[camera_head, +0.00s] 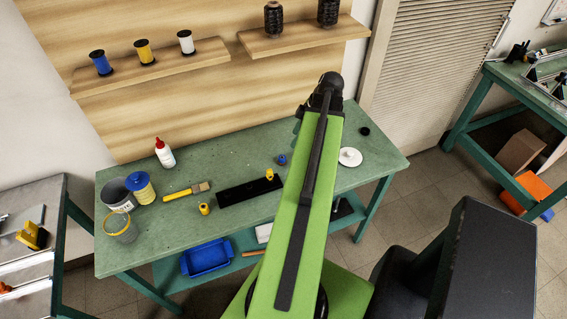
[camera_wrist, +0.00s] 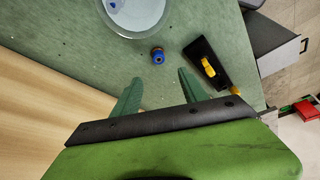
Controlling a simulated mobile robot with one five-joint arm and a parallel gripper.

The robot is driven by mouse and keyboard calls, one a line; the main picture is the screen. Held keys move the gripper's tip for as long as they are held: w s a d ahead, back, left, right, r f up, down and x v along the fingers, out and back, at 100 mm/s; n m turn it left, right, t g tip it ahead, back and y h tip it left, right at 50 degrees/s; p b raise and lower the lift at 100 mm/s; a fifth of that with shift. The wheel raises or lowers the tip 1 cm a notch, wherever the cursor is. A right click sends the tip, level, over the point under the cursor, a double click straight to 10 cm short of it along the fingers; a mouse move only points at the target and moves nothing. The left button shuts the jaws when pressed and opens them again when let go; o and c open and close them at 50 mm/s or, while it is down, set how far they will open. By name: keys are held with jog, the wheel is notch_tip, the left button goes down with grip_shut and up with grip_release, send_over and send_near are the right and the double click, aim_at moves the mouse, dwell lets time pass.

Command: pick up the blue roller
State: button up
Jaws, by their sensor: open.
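The blue roller (camera_head: 282,159) is a small blue piece standing on the green workbench (camera_head: 240,222), just beyond the black strip. The height between fingers and roller is hard to tell. In the head view my green arm hides my gripper.
A black strip (camera_head: 240,191) with a yellow piece (camera_head: 269,175) lies near the roller. A pale round dish (camera_wrist: 135,14) is close to it in the wrist view. Shelves with spools hang behind.

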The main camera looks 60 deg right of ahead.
jog(key=b, duration=0.7)
send_over(282, 158)
jog(key=s, duration=0.3)
jog(key=f, duration=0.8)
jog(key=shift+w+d+f, duration=0.1)
jog(key=shift+w, duration=0.15)
jog(key=shift+w+f, duration=0.15)
jog(key=shift+f, duration=0.1)
jog(key=shift+r, duration=0.1)
jog(key=b+x, duration=0.5)
grip_shut()
